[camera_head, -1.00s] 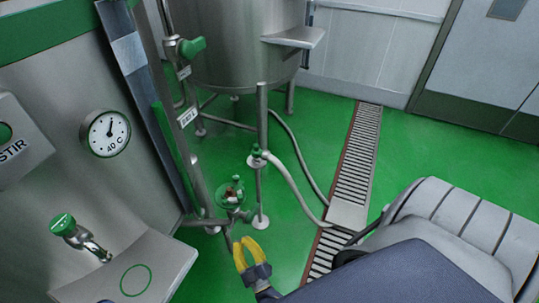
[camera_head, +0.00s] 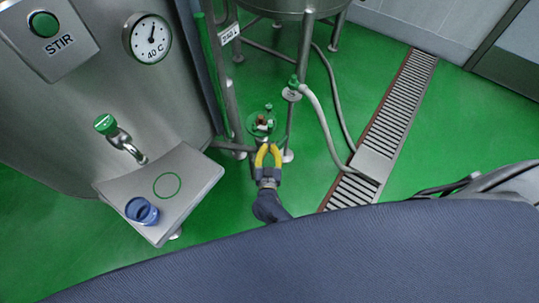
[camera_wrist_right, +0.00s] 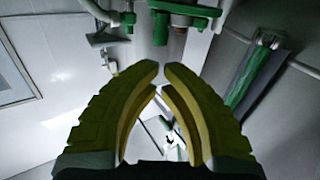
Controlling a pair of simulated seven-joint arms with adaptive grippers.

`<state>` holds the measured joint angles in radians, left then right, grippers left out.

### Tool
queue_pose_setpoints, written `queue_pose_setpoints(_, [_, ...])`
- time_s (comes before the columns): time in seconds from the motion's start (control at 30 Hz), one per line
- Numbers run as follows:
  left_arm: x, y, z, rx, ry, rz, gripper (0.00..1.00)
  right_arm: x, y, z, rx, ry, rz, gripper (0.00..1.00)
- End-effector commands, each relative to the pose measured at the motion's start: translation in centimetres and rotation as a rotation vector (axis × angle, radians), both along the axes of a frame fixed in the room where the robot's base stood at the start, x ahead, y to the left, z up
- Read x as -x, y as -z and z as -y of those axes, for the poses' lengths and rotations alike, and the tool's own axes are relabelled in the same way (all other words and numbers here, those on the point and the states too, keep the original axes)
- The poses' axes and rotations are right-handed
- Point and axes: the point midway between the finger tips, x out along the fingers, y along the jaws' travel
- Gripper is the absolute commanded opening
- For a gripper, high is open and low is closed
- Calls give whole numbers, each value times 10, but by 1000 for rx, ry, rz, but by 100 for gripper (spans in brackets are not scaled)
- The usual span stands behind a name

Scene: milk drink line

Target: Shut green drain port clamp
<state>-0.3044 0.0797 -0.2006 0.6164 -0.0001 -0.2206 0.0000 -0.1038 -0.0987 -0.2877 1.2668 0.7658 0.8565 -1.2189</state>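A drain port fitting with a green round flange and small green and reddish parts (camera_head: 262,124) stands low beside the pipework in the head view. I take it for the drain port clamp; its parts are too small to tell whether it is shut. My right gripper (camera_head: 269,150) has yellow fingers, points at the fitting and is just in front of it. In the right wrist view its fingertips (camera_wrist_right: 165,67) are a narrow gap apart, with nothing between them. Green parts (camera_wrist_right: 160,27) and a reddish knob (camera_wrist_right: 181,31) show beyond the tips. My left gripper is not in view.
A steel tank with a dial (camera_head: 149,39) and a green-topped tap (camera_head: 105,124) stands at left. A blue cup (camera_head: 142,211) sits on its shelf (camera_head: 193,187). A pale hose (camera_head: 323,122) runs to the floor drain (camera_head: 397,105). Green floor lies open between.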

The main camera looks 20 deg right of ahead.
Motion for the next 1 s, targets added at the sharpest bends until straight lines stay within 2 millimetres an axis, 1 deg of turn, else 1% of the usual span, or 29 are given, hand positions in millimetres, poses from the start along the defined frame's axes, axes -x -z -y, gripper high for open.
queue_pose_setpoints(0.03, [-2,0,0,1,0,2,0,-11,-1,4,3,-1,1,0])
queue_pose_setpoints(0.2, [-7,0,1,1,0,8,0,-38,-1,12,3,-2,1,0])
queue_pose_setpoints(0.43, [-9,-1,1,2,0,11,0,-65,0,22,3,0,0,0])
queue_pose_setpoints(0.63, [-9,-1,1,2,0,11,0,-78,0,26,3,-1,-1,0])
queue_pose_setpoints(1.0, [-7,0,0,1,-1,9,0,-81,1,28,2,0,-2,0])
